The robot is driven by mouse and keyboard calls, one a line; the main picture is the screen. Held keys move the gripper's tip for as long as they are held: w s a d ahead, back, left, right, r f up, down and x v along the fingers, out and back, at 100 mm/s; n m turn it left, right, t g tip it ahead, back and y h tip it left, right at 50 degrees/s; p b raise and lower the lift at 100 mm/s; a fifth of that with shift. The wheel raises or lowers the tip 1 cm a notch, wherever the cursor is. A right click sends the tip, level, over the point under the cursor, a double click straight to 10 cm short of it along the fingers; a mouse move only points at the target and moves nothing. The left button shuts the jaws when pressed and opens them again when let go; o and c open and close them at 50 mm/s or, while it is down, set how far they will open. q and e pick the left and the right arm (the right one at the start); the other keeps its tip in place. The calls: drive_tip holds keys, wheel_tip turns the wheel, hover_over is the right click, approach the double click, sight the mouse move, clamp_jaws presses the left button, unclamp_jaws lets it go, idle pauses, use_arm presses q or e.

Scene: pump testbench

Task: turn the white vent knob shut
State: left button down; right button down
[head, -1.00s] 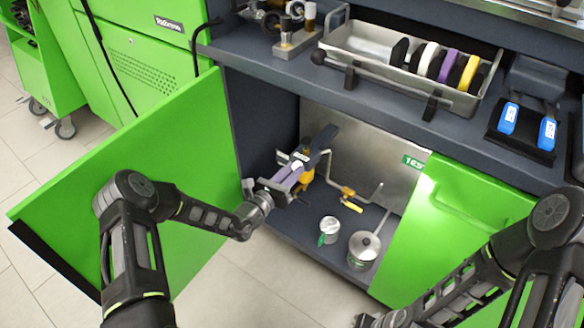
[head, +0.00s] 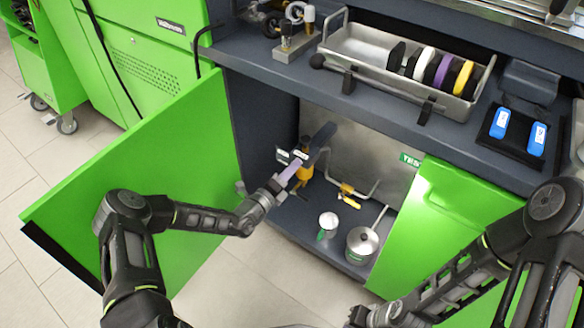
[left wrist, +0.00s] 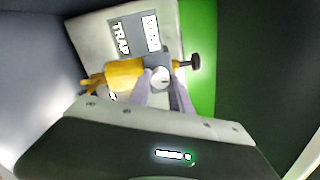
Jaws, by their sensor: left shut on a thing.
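The white vent knob (left wrist: 160,78) sits on the side of a yellow pump body (left wrist: 122,74) inside the open cabinet. My left gripper (left wrist: 162,84) has a fingertip on either side of the knob and is shut on it. In the head view the left gripper (head: 294,168) reaches into the cabinet in front of the yellow body (head: 303,174), and the knob is hidden there. My right gripper (head: 372,316) shows only partly at the bottom edge, and its jaws cannot be made out.
A black knob (left wrist: 194,62) sticks out beside the white one. A yellow-handled valve (head: 350,201), a white-topped can (head: 328,222) and a metal pot (head: 361,243) are on the right inside the cabinet.

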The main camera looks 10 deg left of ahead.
use_arm(q)
drive_tip(key=shift+f+n, duration=0.1)
drive_tip(key=shift+n, duration=1)
drive_tip(key=c, duration=1.2)
unclamp_jaws()
drive_tip(key=shift+o, duration=0.2)
drive_tip(key=p+v, duration=0.4)
drive_tip(key=v, duration=0.4)
